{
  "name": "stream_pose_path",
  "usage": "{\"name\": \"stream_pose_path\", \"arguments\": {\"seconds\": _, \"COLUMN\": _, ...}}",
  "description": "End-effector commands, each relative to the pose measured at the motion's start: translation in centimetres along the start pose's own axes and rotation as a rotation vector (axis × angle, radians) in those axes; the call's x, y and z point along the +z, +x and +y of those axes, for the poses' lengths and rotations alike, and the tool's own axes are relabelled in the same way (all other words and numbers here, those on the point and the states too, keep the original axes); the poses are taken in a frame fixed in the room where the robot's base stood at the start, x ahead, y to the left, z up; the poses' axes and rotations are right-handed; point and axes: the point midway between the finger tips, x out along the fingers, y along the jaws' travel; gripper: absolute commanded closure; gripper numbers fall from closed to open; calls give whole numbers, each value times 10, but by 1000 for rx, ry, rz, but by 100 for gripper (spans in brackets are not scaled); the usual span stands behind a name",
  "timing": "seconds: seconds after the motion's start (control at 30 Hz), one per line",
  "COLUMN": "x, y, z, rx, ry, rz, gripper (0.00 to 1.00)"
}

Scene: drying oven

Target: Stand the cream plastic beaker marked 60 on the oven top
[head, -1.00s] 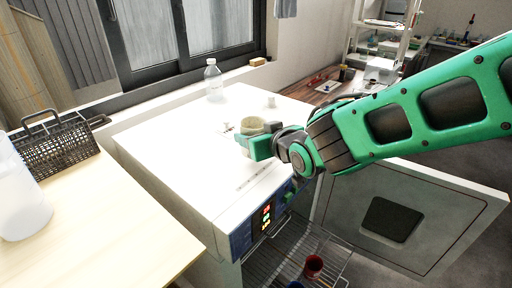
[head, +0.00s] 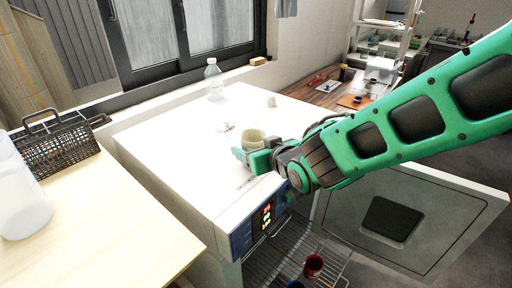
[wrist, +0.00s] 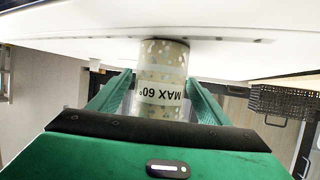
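The cream beaker (head: 253,138) stands upright on the white oven top (head: 190,140), near its front edge. In the wrist view, which is upside down, the speckled beaker (wrist: 161,75) bears a white label reading "MAX 60°", and its base meets the white surface. My gripper (head: 250,156) is low at the near side of the beaker. In the wrist view its green fingers are spread, one on each side of the beaker, and look open. Whether a fingertip still touches the beaker's side is hard to tell.
A clear bottle (head: 213,80) and a small white piece (head: 271,101) stand farther back on the oven top. The oven door (head: 420,215) hangs open, with a red cup (head: 313,266) on the rack inside. A dark wire basket (head: 55,147) is on the left table.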

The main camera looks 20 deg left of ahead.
Motion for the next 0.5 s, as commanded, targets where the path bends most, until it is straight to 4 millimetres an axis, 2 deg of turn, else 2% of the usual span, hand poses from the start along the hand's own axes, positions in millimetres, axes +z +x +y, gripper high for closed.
{"name": "stream_pose_path", "arguments": {"seconds": 0.17, "x": -3, "y": -2, "z": 0, "rx": 1, "ry": 1, "rz": 1, "gripper": 29}}
{"name": "stream_pose_path", "arguments": {"seconds": 0.27, "x": -3, "y": -10, "z": 1, "rx": 1, "ry": 1, "rz": 1, "gripper": 29}}
{"name": "stream_pose_path", "arguments": {"seconds": 0.5, "x": -4, "y": -49, "z": 1, "rx": 0, "ry": 1, "rz": 3, "gripper": 29}}
